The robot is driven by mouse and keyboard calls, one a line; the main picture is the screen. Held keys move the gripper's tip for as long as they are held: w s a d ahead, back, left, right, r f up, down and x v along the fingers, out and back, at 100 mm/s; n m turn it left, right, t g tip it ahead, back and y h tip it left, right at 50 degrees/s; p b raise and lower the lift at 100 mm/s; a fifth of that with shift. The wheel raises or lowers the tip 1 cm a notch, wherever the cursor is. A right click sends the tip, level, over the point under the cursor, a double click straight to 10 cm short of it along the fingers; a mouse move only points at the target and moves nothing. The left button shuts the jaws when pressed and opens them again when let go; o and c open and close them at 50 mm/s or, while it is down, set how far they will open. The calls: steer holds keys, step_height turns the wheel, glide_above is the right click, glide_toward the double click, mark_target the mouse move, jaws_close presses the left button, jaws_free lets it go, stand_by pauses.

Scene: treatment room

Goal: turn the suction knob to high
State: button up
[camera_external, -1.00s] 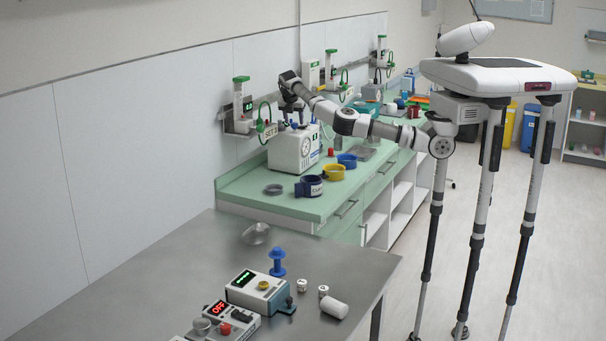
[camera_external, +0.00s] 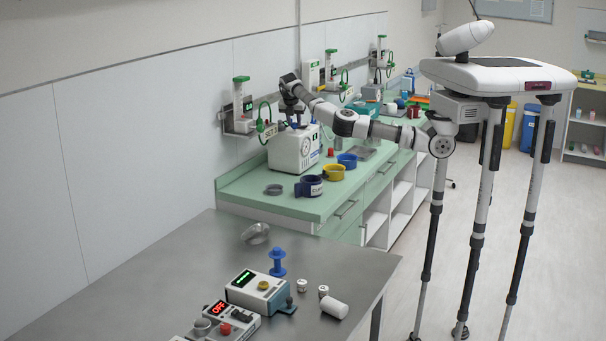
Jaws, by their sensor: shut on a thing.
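The suction unit (camera_external: 289,153) is a white box with a round gauge on its front. It stands on the green counter near the wall. My gripper (camera_external: 294,123) points down at the top of this unit and is shut on the small knob there. The fingers and wrist mostly hide the knob, and its pointer and markings are too small to read.
Blue and yellow cups (camera_external: 333,172) and a small grey dish (camera_external: 274,189) stand on the counter beside the unit. Green-topped wall units (camera_external: 241,105) with hoses hang close behind my arm. A steel table (camera_external: 180,275) with devices is in front.

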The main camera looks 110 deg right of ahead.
steer(key=n+t+b, duration=0.1)
steer(key=n, duration=0.2)
steer(key=shift+b, duration=0.4)
steer(key=shift+s+n+t+h+b, duration=0.1)
steer(key=shift+n+t+h+b, duration=0.35)
steer(key=shift+n, duration=0.95)
steer(key=shift+t+y, duration=0.25)
steer(key=o, duration=1)
steer(key=b+v, duration=0.2)
steer(key=v, duration=1.2)
steer(key=shift+a+b, duration=0.1)
steer(key=shift+b, duration=0.3)
